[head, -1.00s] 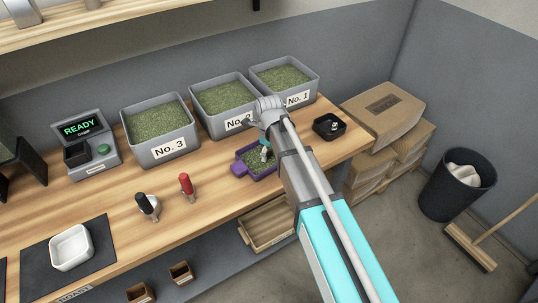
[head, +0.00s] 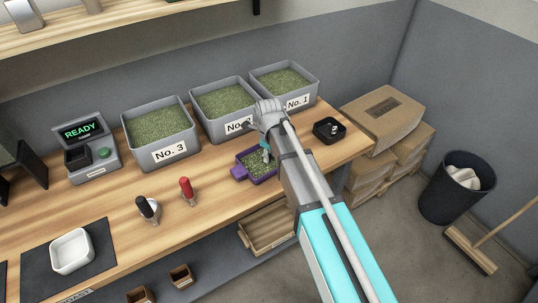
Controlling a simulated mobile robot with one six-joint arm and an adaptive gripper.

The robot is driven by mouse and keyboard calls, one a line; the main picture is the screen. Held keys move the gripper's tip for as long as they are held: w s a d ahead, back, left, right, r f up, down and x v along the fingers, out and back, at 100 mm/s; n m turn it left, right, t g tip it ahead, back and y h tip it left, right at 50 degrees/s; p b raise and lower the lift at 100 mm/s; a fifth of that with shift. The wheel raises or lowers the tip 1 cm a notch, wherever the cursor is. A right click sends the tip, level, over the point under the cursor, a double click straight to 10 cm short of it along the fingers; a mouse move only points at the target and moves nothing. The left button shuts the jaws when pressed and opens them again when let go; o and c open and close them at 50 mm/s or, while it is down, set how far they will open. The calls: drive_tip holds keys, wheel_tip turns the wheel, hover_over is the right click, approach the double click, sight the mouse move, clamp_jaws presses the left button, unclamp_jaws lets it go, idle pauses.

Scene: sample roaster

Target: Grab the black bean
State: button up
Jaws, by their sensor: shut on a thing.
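A purple tray (head: 240,174) filled with small green beans (head: 256,164) lies on the wooden counter, in front of the bin marked No. 2. My gripper (head: 266,157) reaches down into this tray and its fingertips are in among the beans, near the tray's back right part. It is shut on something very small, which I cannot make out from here. No black bean can be told apart in the tray at this size, and my gripper and arm hide the tray's right side.
Three grey bins of green beans, No. 3 (head: 161,131), No. 2 (head: 222,101) and No. 1 (head: 284,84), stand behind. A small black tray (head: 329,130) is to the right. Two upright tools, black-handled (head: 147,208) and red-handled (head: 187,190), and a white dish (head: 71,251) are left.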

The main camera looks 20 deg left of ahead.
drive_tip(key=shift+r+p, duration=1.3)
drive_tip(key=shift+r, duration=0.1)
drive_tip(key=s+d+r+p, duration=0.8)
drive_tip(key=s+r+p, duration=0.1)
drive_tip(key=s, duration=0.2)
drive_tip(key=shift+s+r+p, duration=0.25)
drive_tip(key=shift+r+p, duration=0.1)
drive_tip(key=shift+r, duration=0.05)
